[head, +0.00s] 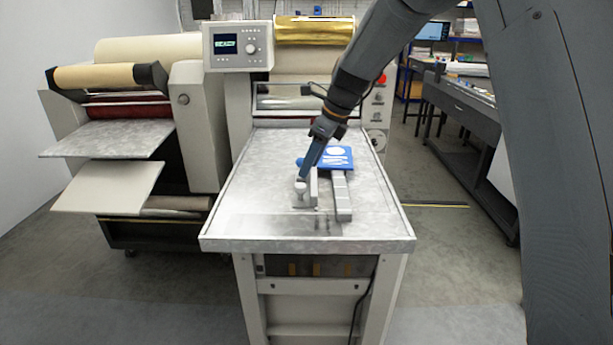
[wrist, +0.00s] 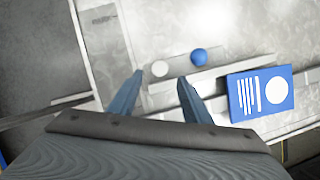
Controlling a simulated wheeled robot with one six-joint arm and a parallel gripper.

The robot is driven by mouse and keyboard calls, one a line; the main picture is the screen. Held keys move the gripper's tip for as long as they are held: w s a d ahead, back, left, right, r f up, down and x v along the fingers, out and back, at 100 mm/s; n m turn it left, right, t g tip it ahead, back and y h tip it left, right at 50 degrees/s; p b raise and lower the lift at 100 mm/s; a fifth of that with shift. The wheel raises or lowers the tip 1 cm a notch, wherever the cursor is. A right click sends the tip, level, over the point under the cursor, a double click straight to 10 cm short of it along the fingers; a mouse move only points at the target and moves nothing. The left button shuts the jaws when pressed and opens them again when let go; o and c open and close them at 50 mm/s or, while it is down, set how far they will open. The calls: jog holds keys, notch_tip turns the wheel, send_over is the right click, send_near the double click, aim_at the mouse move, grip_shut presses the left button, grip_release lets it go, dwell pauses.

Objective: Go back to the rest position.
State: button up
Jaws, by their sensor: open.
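My gripper (head: 305,176) is over the grey metal table of the machine, pointing down, at the end of my arm. In the wrist view its two fingers (wrist: 161,84) stand apart with nothing held between them. A white round knob (head: 301,187) is close to the fingertips and shows just beyond them in the wrist view (wrist: 160,68). A blue ball knob (wrist: 198,56) sits to its right there. A blue card with white marks (head: 337,157) lies by the metal bars, right of the fingers in the wrist view (wrist: 262,93).
The metal table (head: 250,205) has bare room left of the bars. A metal bar (head: 342,198) runs along it. A control box (head: 238,45) and a gold foil roll (head: 315,30) stand behind. Another roller machine (head: 115,140) is on the left, a long bench (head: 462,105) on the right.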

jog(key=shift+s+d+r, duration=0.1)
jog(key=shift+d+r, duration=0.1)
jog(key=shift+r, duration=0.25)
jog(key=s+d+f+n+h, duration=0.1)
jog(key=s+d+f+n, duration=0.1)
jog(key=s+d+n, duration=0.1)
jog(key=s+d+f+n, duration=0.2)
jog(key=s+d+n, duration=0.2)
jog(key=s+d, duration=0.1)
jog(key=s+d+f+n+h+b, duration=0.1)
jog(key=s+d+f+n, duration=0.1)
jog(key=s+d+n, duration=0.2)
jog(key=shift+s+d+f+h, duration=0.2)
jog(key=shift+s+d, duration=0.1)
jog(key=shift+s, duration=0.25)
jog(key=shift+s+d+f+h, duration=0.15)
jog(key=shift+s+d, duration=0.1)
jog(key=shift+s, duration=0.3)
jog(key=s+d+f+n, duration=0.2)
jog(key=s+n, duration=0.3)
jog(key=s, duration=0.3)
jog(key=s+d+f+n+h+b, duration=0.1)
jog(key=s+d+f+n, duration=0.2)
jog(key=s+d+n, duration=0.2)
jog(key=s+n, duration=0.1)
jog(key=s, duration=0.1)
jog(key=shift+s+d+f, duration=0.15)
jog(key=shift+s+f, duration=0.05)
jog(key=shift+s, duration=0.15)
jog(key=shift+h, duration=0.25)
